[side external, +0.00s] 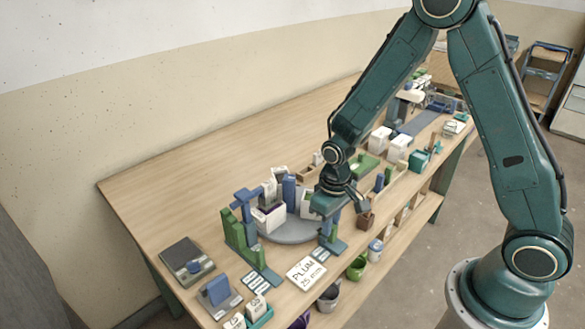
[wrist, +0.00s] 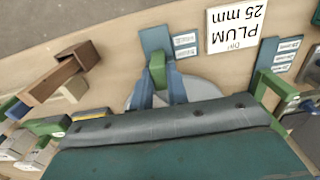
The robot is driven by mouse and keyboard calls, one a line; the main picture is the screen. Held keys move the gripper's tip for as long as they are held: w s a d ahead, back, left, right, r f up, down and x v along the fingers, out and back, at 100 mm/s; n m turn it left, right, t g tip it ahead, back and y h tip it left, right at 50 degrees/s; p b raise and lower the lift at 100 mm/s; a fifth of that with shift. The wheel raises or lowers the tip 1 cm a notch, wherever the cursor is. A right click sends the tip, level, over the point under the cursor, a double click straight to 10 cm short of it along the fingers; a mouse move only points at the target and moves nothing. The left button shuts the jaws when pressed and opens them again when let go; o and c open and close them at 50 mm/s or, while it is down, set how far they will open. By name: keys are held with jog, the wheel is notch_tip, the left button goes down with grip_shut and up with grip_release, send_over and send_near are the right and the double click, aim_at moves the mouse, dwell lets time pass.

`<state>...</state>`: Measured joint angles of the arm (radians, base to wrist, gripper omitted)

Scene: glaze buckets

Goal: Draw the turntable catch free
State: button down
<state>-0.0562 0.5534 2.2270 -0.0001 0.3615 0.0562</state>
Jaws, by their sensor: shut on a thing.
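The round grey turntable (side external: 290,231) carries white buckets and blue upright pieces; a small part of its disc shows in the wrist view (wrist: 203,88). My gripper (side external: 328,214) points down at the turntable's right front edge, over a small blue and green stand. In the wrist view my gripper (wrist: 157,92) is shut on the turntable catch, whose green block (wrist: 157,70) shows beyond the jaws, above a blue base plate (wrist: 154,40). The exact contact is largely hidden by the gripper body.
A PLUM 25 mm card (side external: 306,273) lies in front of the stand. A green and blue post (side external: 238,235) stands left of the turntable. A brown block (side external: 366,220) and a green pot (side external: 357,268) are close on the right. The back left table is clear.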

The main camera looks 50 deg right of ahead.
aim_at(335, 227)
jog(key=shift+s, duration=0.55)
dwell(0.4)
jog(key=c, duration=1.5)
grip_release()
jog(key=shift+o, duration=0.2)
jog(key=shift+r, duration=0.1)
jog(key=shift+r, duration=3.4)
jog(key=shift+r, duration=0.1)
